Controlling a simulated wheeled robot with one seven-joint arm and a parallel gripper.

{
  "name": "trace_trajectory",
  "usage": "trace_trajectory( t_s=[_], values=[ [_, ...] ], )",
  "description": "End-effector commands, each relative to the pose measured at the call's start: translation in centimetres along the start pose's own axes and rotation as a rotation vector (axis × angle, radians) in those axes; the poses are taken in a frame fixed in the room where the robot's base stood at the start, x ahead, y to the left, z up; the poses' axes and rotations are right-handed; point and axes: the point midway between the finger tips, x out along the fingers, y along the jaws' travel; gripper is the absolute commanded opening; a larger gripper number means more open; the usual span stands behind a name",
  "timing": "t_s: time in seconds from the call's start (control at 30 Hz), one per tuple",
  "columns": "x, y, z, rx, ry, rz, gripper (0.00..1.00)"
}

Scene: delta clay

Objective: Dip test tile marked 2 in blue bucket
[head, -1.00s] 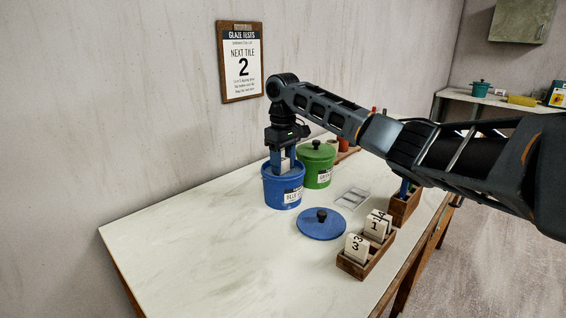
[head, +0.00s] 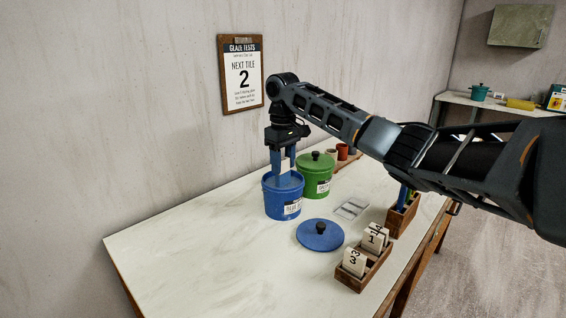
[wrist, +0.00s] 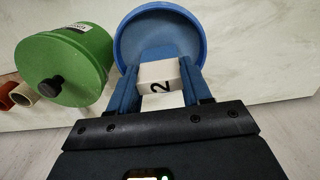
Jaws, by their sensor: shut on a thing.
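My gripper (head: 283,168) points down over the blue bucket (head: 283,203), its blue fingers shut on a white tile (head: 285,164). In the wrist view the tile (wrist: 158,75) shows a black "2" and sits between the fingertips (wrist: 160,84). A blue area shows just beyond its white part; I cannot tell for sure whether it is the tile's coated lower end. The bucket is open, and its round rim (wrist: 203,45) surrounds the fingertips' far side in the wrist view. The tile's lower end is hard to see in the head view.
The blue lid (head: 320,235) lies on the table in front of the bucket. A lidded green bucket (head: 314,178) stands close beside it. A clear rack (head: 351,208) and a wooden tile box (head: 352,278) are to the right. The table's left side is clear.

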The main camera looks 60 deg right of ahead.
Motion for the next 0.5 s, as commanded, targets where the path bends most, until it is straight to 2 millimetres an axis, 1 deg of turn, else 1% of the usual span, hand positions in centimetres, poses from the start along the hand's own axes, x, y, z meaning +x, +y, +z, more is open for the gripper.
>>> trace_trajectory(
  t_s=[0.03,0.5],
  values=[
    [-0.7,0.0,0.0,0.000,0.000,-0.001,0.16],
    [-3.6,-0.1,0.0,-0.002,0.001,-0.001,0.16]
  ],
)
